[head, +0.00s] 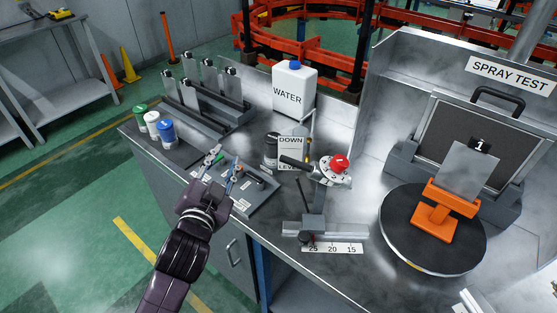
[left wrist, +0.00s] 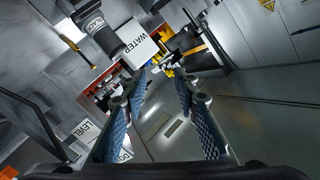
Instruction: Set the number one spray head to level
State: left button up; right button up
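The spray head (head: 333,170) is a grey metal body with a red cap and a dark handle pointing left, on a stand at the table's middle. A small mark on the red cap is too small to read. Behind the handle is a white sign (head: 291,146) reading DOWN above and LEVEL below, partly covered by the handle. The sign also shows at lower left in the left wrist view (left wrist: 86,133). My left gripper (head: 226,161) is open and empty, left of the handle and apart from it. In the left wrist view nothing is between its fingers. My right gripper is not in view.
A white WATER jug (head: 294,90) stands behind the sign. Capped bottles (head: 152,122) and a rack (head: 208,103) are at left. A scale slide (head: 325,232) is in front. An orange stand (head: 443,212) with a plate marked 1 sits on a dark turntable (head: 400,245) at right.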

pick_arm(q)
jog(key=w+d+r+m+t+h, duration=0.1)
jog(key=d+r+m+h, duration=0.25)
jog(key=r, duration=0.35)
jog(key=d+r+m+t+h, duration=0.2)
jog(key=d+r+m+h, duration=0.15)
jog(key=r, duration=0.25)
jog(key=w+d+r+m+t+h, duration=0.1)
jog(key=d+r+m+h, duration=0.25)
jog(key=r, duration=0.35)
jog(key=s+d+r+m+g+h, duration=0.3)
jog(key=s+d+m+g+h, duration=0.25)
jog(key=d+m+g, duration=0.55)
jog(key=s+d+r+m+g+h, duration=0.3)
jog(key=s+d+m+g+h, duration=0.4)
jog(key=m, duration=0.8)
jog(key=m+g+y, duration=0.3)
jog(key=m+y, duration=0.7)
jog(key=y, duration=1)
send_over(285, 159)
jog(key=a, duration=0.3)
notch_tip(285, 159, down, 14)
jog(key=x, duration=0.2)
jog(key=p+x, duration=0.1)
jog(key=x, duration=0.2)
jog(key=p+x, duration=0.1)
jog(key=x, duration=0.1)
jog(key=shift+w+d+f, duration=0.2)
jog(key=shift+w+d, duration=0.05)
jog(key=shift+w, duration=0.05)
